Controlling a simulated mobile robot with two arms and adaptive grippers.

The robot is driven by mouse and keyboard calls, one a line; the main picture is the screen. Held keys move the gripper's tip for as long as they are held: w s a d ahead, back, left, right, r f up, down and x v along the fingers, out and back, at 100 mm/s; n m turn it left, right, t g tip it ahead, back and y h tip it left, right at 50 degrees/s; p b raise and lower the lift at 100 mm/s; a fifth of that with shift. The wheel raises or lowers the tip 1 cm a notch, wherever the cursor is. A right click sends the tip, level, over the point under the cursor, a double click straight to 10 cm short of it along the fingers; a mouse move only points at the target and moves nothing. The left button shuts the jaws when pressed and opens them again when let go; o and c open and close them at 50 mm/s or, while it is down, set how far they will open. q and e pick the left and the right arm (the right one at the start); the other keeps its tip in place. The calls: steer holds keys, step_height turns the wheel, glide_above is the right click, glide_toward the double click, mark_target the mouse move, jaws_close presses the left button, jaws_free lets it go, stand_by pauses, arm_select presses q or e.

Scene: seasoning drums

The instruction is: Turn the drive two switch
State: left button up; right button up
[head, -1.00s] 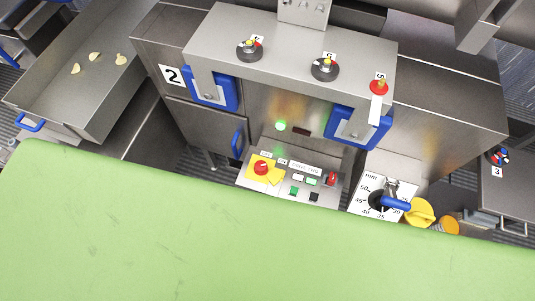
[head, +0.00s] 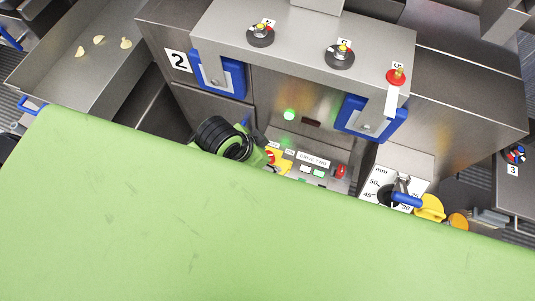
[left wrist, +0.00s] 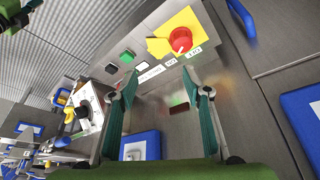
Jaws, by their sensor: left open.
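In the head view, the black wrist of my left arm is beside the panel's left end; the fingertips are unclear. My right gripper is not in view.
A gauge plate with a blue lever (head: 407,200) and a yellow knob (head: 430,207) stand right of the panel. Blue-framed brackets (head: 371,120) hang above it. A green light (head: 289,114) glows on the machine front. A tray (head: 70,75) is at upper left.

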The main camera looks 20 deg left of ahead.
arm_select(q)
steer(key=w+d+r+m+g+h, duration=0.1)
steer(key=w+d+r+m, duration=0.1)
steer(key=d+r+m, duration=0.35)
steer(key=m+g+y, duration=0.3)
steer(key=m+y, duration=0.1)
steer(key=m, duration=0.6)
glide_above(277, 163)
steer(key=a, duration=0.4)
step_height(277, 163, down, 3)
steer(key=f, duration=1.3)
steer(key=shift+w+d+f, duration=0.2)
steer(key=shift+d+f, duration=0.1)
jaws_close()
